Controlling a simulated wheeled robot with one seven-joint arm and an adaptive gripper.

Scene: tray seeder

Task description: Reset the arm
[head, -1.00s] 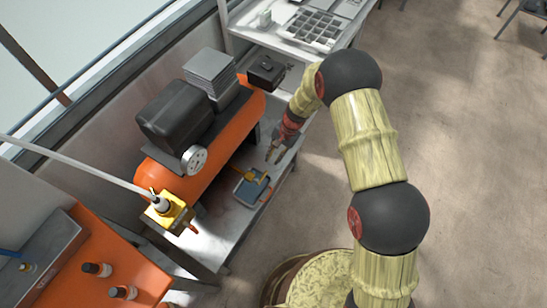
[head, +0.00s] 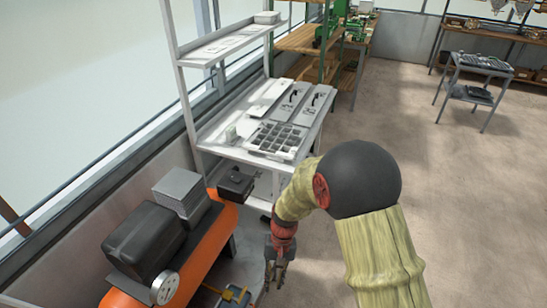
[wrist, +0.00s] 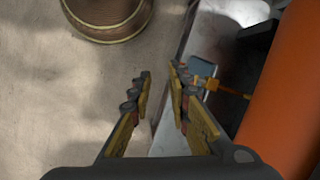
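My arm, with pale yellow patterned links and black round joints, reaches from the lower right of the head view. My gripper (head: 277,268) hangs at its end, pointing down, beside the right side of the orange tank machine (head: 205,243). In the wrist view my gripper (wrist: 160,80) has its two fingers apart with nothing between them. The floor and the edge of a metal bench (wrist: 192,50) lie beyond the fingertips.
A white bench (head: 222,140) with a seed tray (head: 277,139) stands beyond my gripper. A blue-and-yellow item (head: 232,295) lies on the lower bench by the tank. A round wood-like tub (wrist: 108,25) stands on the floor. Open floor (head: 455,200) lies at right.

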